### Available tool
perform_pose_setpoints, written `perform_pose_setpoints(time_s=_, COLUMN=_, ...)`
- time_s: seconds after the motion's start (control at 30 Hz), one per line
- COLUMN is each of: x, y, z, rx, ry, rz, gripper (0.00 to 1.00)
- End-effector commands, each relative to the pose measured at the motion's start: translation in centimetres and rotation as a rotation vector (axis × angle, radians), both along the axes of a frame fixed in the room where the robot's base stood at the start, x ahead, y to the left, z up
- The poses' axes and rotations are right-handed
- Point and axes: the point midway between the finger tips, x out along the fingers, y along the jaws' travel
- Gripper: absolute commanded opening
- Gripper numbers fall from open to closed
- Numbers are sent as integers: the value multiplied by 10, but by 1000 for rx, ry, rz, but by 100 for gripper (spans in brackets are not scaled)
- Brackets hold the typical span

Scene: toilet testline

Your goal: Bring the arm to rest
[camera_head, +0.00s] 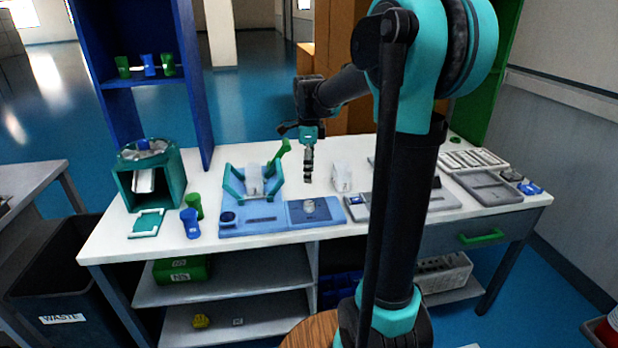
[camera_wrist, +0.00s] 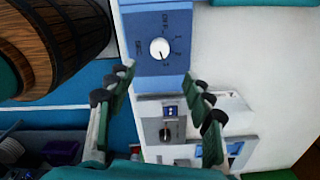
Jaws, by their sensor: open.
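My gripper (camera_head: 308,172) hangs above the middle of the white table (camera_head: 290,165), pointing down, with nothing held. In the wrist view its two green fingers (camera_wrist: 163,88) stand wide apart and the space between them is empty. Below them is a blue panel with a white dial knob (camera_wrist: 159,48); this knob also shows in the head view (camera_head: 309,205). My fingers are apart from the knob. My arm reaches forward over the table, and its links hide part of the table's right half.
A teal machine (camera_head: 150,178) and green and blue cups (camera_head: 191,222) stand at the left. A blue fixture with a green lever (camera_head: 281,150) is close left of my gripper. A white block (camera_head: 342,177) stands right of it. Grey trays (camera_head: 486,187) lie at the right.

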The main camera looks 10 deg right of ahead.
Motion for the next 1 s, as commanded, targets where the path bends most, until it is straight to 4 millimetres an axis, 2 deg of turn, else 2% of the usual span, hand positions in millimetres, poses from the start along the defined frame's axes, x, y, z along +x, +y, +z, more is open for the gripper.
perform_pose_setpoints(time_s=0.33, x=-2, y=-1, z=0, rx=0, ry=-2, rz=12, gripper=52)
perform_pose_setpoints(time_s=0.47, x=-15, y=-4, z=-9, rx=0, ry=-24, rz=121, gripper=52)
perform_pose_setpoints(time_s=0.67, x=-62, y=-16, z=-40, rx=-21, ry=-104, rz=515, gripper=52)
perform_pose_setpoints(time_s=1.0, x=-153, y=-32, z=-102, rx=-158, ry=-228, rz=1264, gripper=52)
